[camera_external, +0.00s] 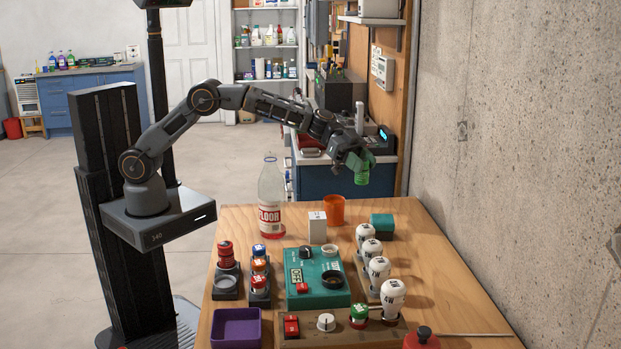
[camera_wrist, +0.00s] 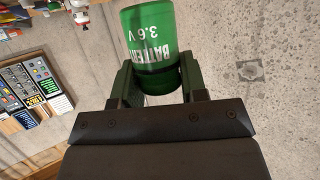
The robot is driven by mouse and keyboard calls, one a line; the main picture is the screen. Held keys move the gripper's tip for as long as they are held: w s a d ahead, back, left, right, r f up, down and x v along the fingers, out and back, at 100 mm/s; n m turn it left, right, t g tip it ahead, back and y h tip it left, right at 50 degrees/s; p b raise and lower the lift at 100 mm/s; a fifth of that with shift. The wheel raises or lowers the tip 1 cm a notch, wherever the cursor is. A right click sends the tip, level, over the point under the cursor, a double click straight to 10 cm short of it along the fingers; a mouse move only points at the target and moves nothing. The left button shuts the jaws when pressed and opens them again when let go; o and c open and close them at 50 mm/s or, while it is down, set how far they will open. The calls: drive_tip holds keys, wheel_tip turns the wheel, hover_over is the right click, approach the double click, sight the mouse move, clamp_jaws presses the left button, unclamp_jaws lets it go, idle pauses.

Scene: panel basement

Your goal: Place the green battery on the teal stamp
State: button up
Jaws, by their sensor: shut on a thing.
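The green battery (camera_external: 362,176) is held by my gripper (camera_external: 357,162), above the far end of the wooden table. In the wrist view, my gripper (camera_wrist: 158,80) is shut on the battery (camera_wrist: 149,40). Its "BATTERY 3.6 V" print shows upside down there. A teal block (camera_external: 382,222), which looks like the teal stamp, sits on the table at the back right, below the battery in the picture and apart from it. The stamp does not show in the wrist view.
An orange cup (camera_external: 334,211), a white box (camera_external: 317,228) and a tall bottle (camera_external: 271,205) stand left of the stamp. Several white bulbs (camera_external: 392,299) stand in a row in front of it. A teal device (camera_external: 304,273) occupies the table's middle. The concrete wall (camera_external: 520,150) rises at right.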

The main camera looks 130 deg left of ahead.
drive_tip(key=w+f, duration=0.2)
drive_tip(key=w+a+f, duration=0.1)
drive_tip(key=w+f, duration=0.1)
drive_tip(key=w+a+f+p, duration=0.1)
drive_tip(key=f, duration=0.1)
drive_tip(key=shift+w+a+f, duration=0.15)
drive_tip(key=shift+w+a, duration=0.1)
drive_tip(key=shift+w, duration=0.15)
drive_tip(key=shift+f, duration=1.6)
drive_tip(key=shift+f, duration=0.1)
drive_tip(key=o, duration=1)
drive_tip(key=shift+s+r, duration=0.2)
drive_tip(key=b+v, duration=0.2)
drive_tip(key=v, duration=0.9)
drive_tip(key=shift+s, duration=0.25)
